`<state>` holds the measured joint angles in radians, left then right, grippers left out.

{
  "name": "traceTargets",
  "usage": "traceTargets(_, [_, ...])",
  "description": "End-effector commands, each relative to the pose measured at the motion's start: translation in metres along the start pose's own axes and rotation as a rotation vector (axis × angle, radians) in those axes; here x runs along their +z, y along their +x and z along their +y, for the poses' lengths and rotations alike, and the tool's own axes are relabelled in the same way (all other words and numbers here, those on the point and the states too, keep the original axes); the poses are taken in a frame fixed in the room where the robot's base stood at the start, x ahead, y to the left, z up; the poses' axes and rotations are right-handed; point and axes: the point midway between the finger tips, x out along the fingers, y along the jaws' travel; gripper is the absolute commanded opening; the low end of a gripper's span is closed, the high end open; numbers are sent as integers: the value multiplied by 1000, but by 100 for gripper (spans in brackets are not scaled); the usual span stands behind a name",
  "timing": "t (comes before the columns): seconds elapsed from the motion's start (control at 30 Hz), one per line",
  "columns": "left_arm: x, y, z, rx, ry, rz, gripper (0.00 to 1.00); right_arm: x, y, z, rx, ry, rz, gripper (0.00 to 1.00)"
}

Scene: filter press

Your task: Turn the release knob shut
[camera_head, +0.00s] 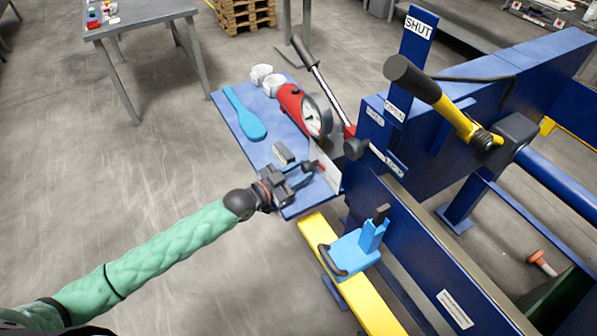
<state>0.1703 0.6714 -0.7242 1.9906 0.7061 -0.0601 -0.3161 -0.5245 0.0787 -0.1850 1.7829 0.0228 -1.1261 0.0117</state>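The hydraulic pump (291,101) is a red cylinder with a white-faced gauge (312,116) and stands on a blue shelf (247,152) beside the press. A small red part (319,167) shows low in front of it, close to my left fingertips; it may be the release knob, but it is too small to be sure. My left gripper (306,174) reaches in over the front of the shelf, its fingers pointing right toward that red part. I cannot tell whether it touches it or how far the fingers are apart. My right gripper is out of view.
A light-blue paddle (244,114), white rolls (266,78) and a grey block (284,153) lie on the shelf. A pump lever (318,78) rises behind the gauge. The blue press frame (425,235), yellow rail (346,275) and black-handled yellow lever (436,97) crowd the right.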

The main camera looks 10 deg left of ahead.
Motion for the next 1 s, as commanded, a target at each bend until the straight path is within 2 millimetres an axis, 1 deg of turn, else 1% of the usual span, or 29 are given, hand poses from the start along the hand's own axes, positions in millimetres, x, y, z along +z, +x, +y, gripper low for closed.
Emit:
traceTargets(0.03, [0,0,0,0,0,0,22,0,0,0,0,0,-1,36])
traceTargets(0.1, [0,0,0,0,0,0,10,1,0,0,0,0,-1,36])
traceTargets(0.27, [0,0,0,0,-5,0,10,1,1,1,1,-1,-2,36])
traceTargets(0.47, [-1,0,0,1,-59,-7,10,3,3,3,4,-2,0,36])
traceTargets(0.8, [-2,0,-1,7,-289,-34,10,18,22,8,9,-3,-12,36])
traceTargets(1.0, [-2,0,-1,11,-431,-51,10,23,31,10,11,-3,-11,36])
